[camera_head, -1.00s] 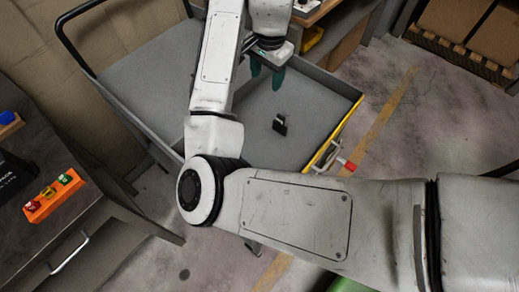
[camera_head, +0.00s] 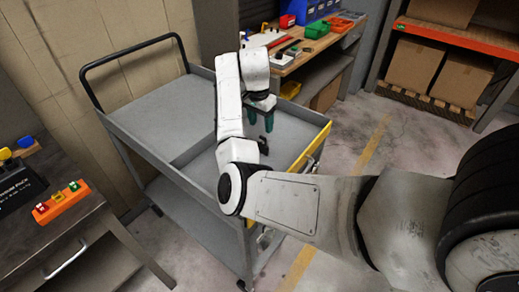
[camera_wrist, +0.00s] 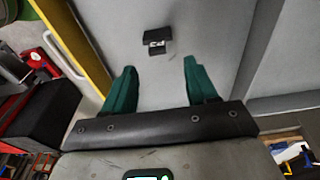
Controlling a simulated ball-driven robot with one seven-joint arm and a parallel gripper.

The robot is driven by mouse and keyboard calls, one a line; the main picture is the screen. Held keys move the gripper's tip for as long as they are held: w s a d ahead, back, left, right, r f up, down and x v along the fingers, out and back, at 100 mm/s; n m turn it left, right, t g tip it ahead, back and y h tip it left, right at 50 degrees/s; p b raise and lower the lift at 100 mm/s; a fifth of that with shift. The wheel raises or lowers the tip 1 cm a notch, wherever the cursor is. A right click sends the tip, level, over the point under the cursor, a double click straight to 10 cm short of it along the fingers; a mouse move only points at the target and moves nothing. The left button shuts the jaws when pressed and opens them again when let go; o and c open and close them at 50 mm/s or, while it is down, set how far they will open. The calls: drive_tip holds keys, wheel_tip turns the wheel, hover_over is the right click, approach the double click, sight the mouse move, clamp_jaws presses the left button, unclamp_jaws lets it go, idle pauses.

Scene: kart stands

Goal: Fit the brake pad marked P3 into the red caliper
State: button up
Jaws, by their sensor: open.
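A small black block (camera_head: 263,145), which looks like a brake pad, lies on the grey cart's tray. In the wrist view the block (camera_wrist: 155,42) shows a white label whose mark I cannot read surely. My gripper (camera_head: 260,122) has green fingers and is over the tray near the block. In the wrist view my gripper (camera_wrist: 160,66) is open and empty, and the block lies beyond the fingertips, between their lines. I cannot make out the red caliper for sure in any view.
The grey cart (camera_head: 150,100) has a yellow edge (camera_head: 312,146) and a black handle. A wooden workbench (camera_head: 300,58) with bins stands behind. A dark table (camera_head: 75,215) at left holds an orange block (camera_head: 60,201) with coloured pieces. Shelving with boxes (camera_head: 412,65) stands at right.

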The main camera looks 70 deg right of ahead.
sight(262, 137)
drive_tip(key=f, duration=0.5)
drive_tip(key=f+p, duration=0.1)
drive_tip(key=f, duration=0.1)
drive_tip(key=shift+s+d+f, duration=0.15)
drive_tip(key=shift+s+d, duration=0.1)
drive_tip(key=shift+d, duration=0.05)
clamp_jaws()
